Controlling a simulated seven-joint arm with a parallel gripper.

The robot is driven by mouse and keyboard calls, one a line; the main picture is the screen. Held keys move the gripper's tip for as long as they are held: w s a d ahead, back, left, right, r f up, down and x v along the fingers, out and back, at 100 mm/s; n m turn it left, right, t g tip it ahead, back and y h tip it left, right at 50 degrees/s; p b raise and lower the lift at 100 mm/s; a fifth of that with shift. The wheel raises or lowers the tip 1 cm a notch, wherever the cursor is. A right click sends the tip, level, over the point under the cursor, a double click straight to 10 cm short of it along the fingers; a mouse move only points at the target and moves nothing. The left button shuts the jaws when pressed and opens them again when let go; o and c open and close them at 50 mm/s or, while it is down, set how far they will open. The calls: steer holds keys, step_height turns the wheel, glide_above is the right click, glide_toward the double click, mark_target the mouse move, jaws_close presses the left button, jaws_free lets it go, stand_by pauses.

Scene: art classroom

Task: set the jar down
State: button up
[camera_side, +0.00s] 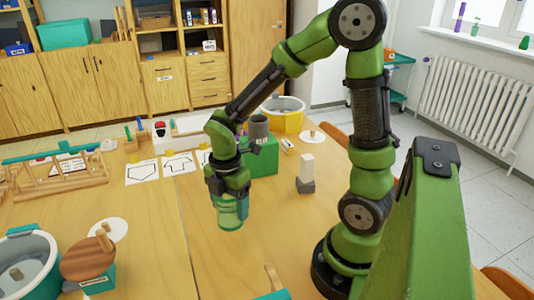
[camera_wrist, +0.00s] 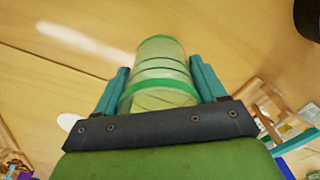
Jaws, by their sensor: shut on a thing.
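The jar (camera_side: 232,213) is clear, with green bands, and hangs upright below my gripper (camera_side: 229,192) in the side view. My gripper is shut on it. The jar also shows in the wrist view (camera_wrist: 160,75), between the two teal fingers of my gripper (camera_wrist: 161,88). The wooden table (camera_side: 150,240) lies beneath the jar. I cannot tell whether the jar's base touches the table or is a little above it.
A green box (camera_side: 263,158) with a grey cup (camera_side: 258,128) stands behind the gripper. A white-and-grey block (camera_side: 306,174) stands to the right. A grey-teal tub (camera_side: 28,262) and a round wooden piece (camera_side: 88,258) are at front left. The table around the jar is clear.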

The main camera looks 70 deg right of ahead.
steer(key=shift+f, duration=2.55)
steer(key=shift+f, duration=0.1)
steer(key=o, duration=1)
steer(key=shift+o, duration=0.2)
step_height(320, 180, up, 11)
step_height(320, 180, up, 10)
steer(key=m+t+y, duration=0.2)
steer(key=m+t, duration=0.5)
steer(key=m, duration=1.2)
glide_above(232, 220)
steer(key=s, duration=0.4)
steer(key=shift+w+a+r+m, duration=0.15)
steer(key=shift+r+m, duration=0.25)
steer(key=shift+m, duration=0.3)
